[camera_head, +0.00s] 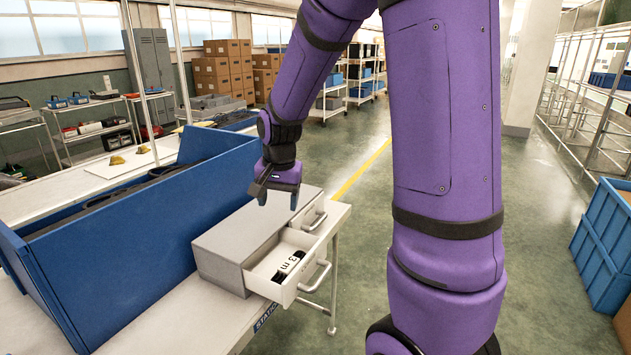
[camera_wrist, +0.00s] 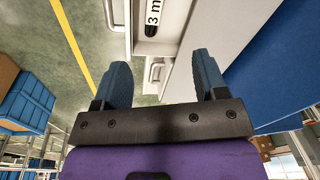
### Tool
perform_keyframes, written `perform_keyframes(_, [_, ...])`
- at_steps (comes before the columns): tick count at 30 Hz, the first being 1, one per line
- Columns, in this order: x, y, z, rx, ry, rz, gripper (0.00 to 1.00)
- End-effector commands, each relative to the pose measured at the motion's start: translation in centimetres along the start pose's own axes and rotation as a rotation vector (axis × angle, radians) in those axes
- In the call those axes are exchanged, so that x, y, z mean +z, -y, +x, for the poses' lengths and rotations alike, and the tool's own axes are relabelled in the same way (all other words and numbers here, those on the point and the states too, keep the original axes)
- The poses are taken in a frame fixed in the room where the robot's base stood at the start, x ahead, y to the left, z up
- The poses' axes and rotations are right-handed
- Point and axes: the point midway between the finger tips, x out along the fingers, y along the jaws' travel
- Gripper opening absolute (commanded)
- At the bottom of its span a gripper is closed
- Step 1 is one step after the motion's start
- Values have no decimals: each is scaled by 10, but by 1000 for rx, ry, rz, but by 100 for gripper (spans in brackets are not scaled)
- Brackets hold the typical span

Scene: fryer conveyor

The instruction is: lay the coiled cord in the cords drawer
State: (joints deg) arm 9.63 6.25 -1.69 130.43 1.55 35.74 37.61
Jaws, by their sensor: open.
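A grey drawer unit (camera_head: 225,240) stands on the white table, with two drawers side by side. The nearer drawer (camera_head: 262,270) is pulled open. A black coiled cord with a white "3 m" label (camera_head: 289,265) lies inside it, near the front; part of it also shows at the top of the wrist view (camera_wrist: 151,29). The other drawer (camera_head: 312,222) looks shut. No drawer name is readable. My gripper (camera_head: 278,197) is open and empty above the unit, apart from the cord; its two fingers show in the wrist view (camera_wrist: 162,82).
A long blue bin (camera_head: 130,210) stands on the table left of the drawer unit. Small yellowish items (camera_head: 117,160) lie on a white board behind it. Blue crates (camera_head: 605,240) stand at the right. The green floor right of the table is clear.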

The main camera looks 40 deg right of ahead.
Motion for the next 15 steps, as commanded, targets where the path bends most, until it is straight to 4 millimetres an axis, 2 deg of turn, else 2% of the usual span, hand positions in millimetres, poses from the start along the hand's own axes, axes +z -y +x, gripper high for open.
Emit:
perform_keyframes(1, [10,-1,-18,-17,-17,-44,66])
perform_keyframes(6, [42,-10,-68,-58,-63,-205,66])
perform_keyframes(15, [106,-40,-136,-115,-156,-487,66])
